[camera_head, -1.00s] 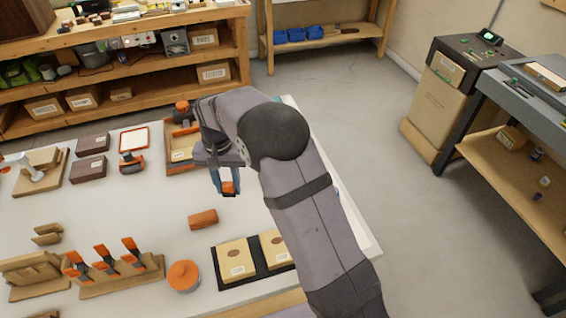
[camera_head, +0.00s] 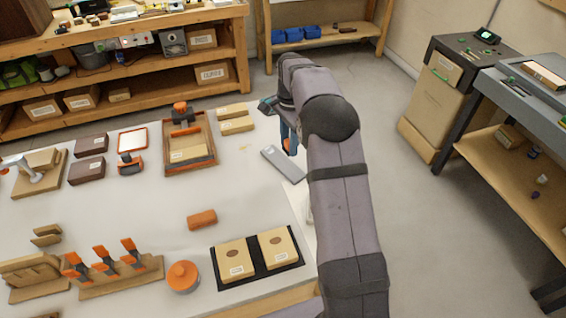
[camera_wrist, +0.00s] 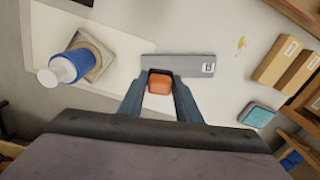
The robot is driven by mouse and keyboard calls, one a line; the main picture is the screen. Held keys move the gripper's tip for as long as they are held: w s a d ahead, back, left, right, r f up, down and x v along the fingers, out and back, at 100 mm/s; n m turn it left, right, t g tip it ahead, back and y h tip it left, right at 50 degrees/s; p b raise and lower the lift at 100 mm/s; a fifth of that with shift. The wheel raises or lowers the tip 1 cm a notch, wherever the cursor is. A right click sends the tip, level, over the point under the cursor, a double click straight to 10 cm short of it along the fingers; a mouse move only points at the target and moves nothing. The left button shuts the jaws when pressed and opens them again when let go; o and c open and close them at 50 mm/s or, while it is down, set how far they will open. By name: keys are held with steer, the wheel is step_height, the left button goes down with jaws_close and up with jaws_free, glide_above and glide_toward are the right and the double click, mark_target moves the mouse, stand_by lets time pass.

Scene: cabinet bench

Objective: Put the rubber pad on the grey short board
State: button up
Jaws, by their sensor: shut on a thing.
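The grey short board (camera_head: 284,164) lies flat and slanted near the bench's right edge. It also shows in the wrist view (camera_wrist: 180,62), with a small printed label at its right end. My gripper (camera_head: 290,142) is over the board's right side in the head view. In the wrist view my gripper (camera_wrist: 160,90) is shut on an orange-red block (camera_wrist: 160,84), apparently the rubber pad. The pad overlaps the board's near edge there. I cannot tell whether it touches the board. In the head view the pad is mostly hidden by my gripper.
A blue bottle with a white cap (camera_wrist: 58,72) stands on a small square base to the left. A teal pad (camera_wrist: 258,115) and tan blocks (camera_wrist: 278,62) lie to the right. A tray (camera_head: 208,160), an orange block (camera_head: 202,219) and a black mat (camera_head: 258,272) are left of my arm.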

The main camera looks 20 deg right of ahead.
mark_target(289, 175)
steer(key=shift+s+a+m, duration=0.1)
steer(key=shift+s+m, duration=0.2)
steer(key=shift+m, duration=1)
steer(key=shift+f+p, duration=1.25)
steer(key=shift+f, duration=3.8)
steer(key=shift+f, duration=0.1)
steer(key=o, duration=1)
step_height(289, 175, up, 12)
steer(key=b, duration=0.3)
